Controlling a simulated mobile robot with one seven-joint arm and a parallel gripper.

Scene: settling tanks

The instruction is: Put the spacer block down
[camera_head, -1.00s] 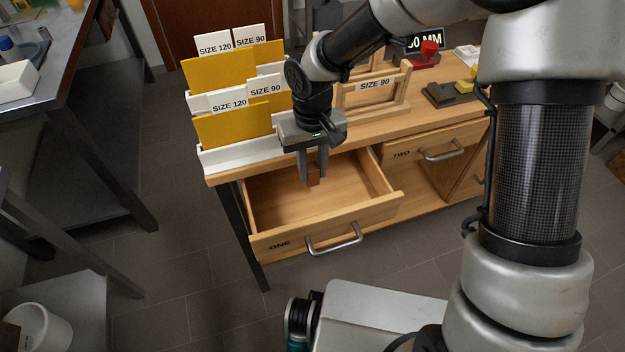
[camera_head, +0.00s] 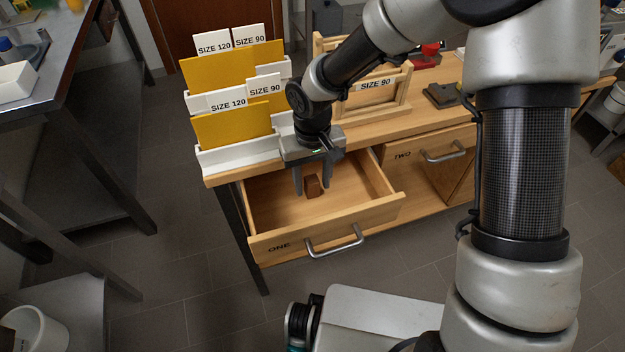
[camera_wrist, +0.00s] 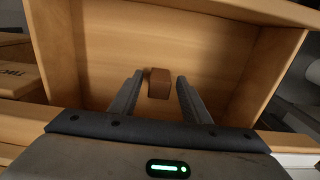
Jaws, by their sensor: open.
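The spacer block (camera_head: 312,187) is a small brown block lying on the floor of the open drawer labelled ONE (camera_head: 270,222). In the wrist view the block (camera_wrist: 159,83) shows beyond and between my fingertips, with a gap on each side. My gripper (camera_head: 312,188) is open and empty, pointing down into the drawer over the block. In the wrist view my gripper's two fingers (camera_wrist: 159,78) stand apart. Whether the fingertips are level with the block or above it is hard to tell.
A white rack (camera_head: 240,157) with yellow sheets labelled SIZE 120 and SIZE 90 stands on the bench behind the drawer. A wooden frame labelled SIZE 90 (camera_head: 398,108) stands to its right. Drawer TWO (camera_head: 440,146) is shut. The drawer floor around the block is clear.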

